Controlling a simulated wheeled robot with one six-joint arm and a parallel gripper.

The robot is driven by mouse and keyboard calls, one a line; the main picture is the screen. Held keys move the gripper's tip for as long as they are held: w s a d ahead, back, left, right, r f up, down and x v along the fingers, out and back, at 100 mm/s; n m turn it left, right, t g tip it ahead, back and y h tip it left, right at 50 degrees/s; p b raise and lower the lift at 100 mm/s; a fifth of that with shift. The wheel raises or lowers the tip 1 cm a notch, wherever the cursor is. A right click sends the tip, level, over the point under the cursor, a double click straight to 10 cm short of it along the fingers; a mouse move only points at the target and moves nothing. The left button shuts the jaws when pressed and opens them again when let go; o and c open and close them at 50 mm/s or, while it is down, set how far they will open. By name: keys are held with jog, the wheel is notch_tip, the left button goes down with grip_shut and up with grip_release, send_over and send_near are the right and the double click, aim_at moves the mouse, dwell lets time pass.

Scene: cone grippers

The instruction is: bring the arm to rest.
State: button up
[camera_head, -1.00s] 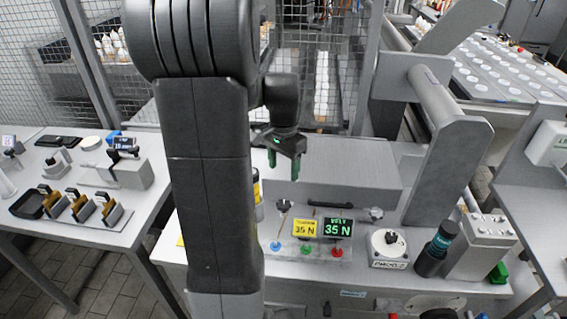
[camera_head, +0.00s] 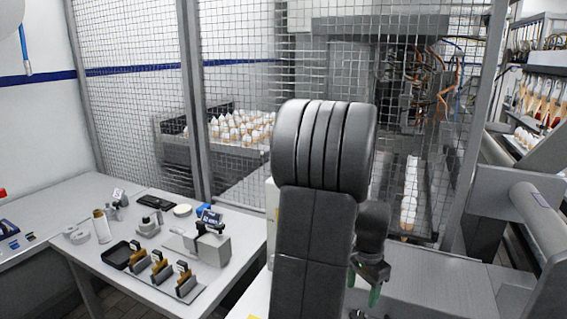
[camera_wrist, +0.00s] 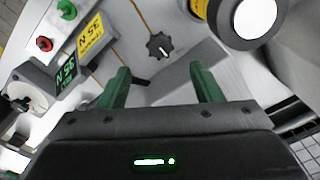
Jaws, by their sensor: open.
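My gripper (camera_head: 365,284) hangs to the right of my dark arm, low in the head view, above the grey bench. In the wrist view my gripper (camera_wrist: 160,88) shows its two green fingers apart, with nothing between them. A black knob (camera_wrist: 160,46) lies beyond the fingertips on the panel below. A yellow display (camera_wrist: 90,38) and a green-lit black display (camera_wrist: 67,68), both reading 35 N, are to the left in the wrist view. Most of the panel is out of the head view now.
A side table (camera_head: 95,262) at the left holds small instruments and a rack of several grippers (camera_head: 160,268). A wire mesh fence (camera_head: 240,80) stands behind, with trays of white cones (camera_head: 240,128).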

aim_at(357, 315)
notch_tip(357, 315, down, 9)
jog(key=shift+r, duration=0.3)
